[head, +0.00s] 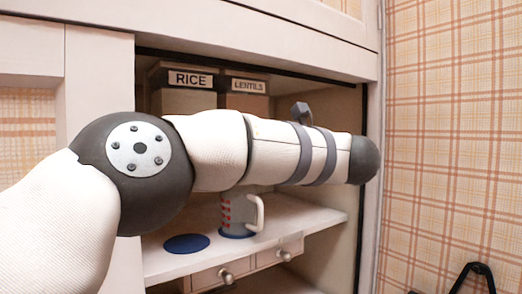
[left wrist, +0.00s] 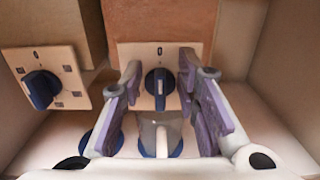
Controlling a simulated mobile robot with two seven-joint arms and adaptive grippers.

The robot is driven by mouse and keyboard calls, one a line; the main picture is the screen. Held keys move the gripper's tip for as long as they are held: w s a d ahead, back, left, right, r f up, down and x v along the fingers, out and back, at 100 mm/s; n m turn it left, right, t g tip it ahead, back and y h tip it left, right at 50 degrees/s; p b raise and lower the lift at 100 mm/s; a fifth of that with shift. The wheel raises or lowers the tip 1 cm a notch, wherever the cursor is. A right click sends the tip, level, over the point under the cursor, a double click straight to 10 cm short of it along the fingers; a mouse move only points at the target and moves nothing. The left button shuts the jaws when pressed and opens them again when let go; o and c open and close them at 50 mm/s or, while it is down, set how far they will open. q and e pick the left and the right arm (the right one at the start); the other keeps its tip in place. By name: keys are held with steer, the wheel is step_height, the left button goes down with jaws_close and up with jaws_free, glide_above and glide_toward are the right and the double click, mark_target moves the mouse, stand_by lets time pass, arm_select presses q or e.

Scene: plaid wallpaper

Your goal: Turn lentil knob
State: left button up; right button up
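My left gripper (left wrist: 162,76) is open, with purple-padded fingers on either side of the knob and visible gaps. Whether the tips reach the knob's depth I cannot tell. The head view hides this gripper behind my arm. Part of my right gripper (head: 474,277) seems to show at the lower right.
The rice dispenser (head: 185,98) has its own blue knob (left wrist: 41,88) at left. A striped mug (head: 236,212) stands on the shelf (head: 168,265) below the lentil knob. A blue disc (head: 186,243) lies left of it. Cabinet walls bound both sides.

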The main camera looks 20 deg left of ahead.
arm_select(q)
jaws_close()
steer(key=shift+r, duration=0.1)
steer(key=f+m, duration=0.1)
steer(key=m, duration=1.5)
steer(key=w+d+f+m+p, duration=0.1)
steer(key=m, duration=0.7)
steer(key=shift+w+f, duration=0.1)
steer(key=shift+f, duration=0.25)
arm_select(e)
steer(key=shift+w+r+t, duration=0.3)
steer(key=shift+w+r, duration=0.35)
steer(key=shift+w, duration=0.05)
arm_select(q)
steer(key=shift+m, duration=0.3)
jaws_free()
steer(key=shift+f, duration=0.1)
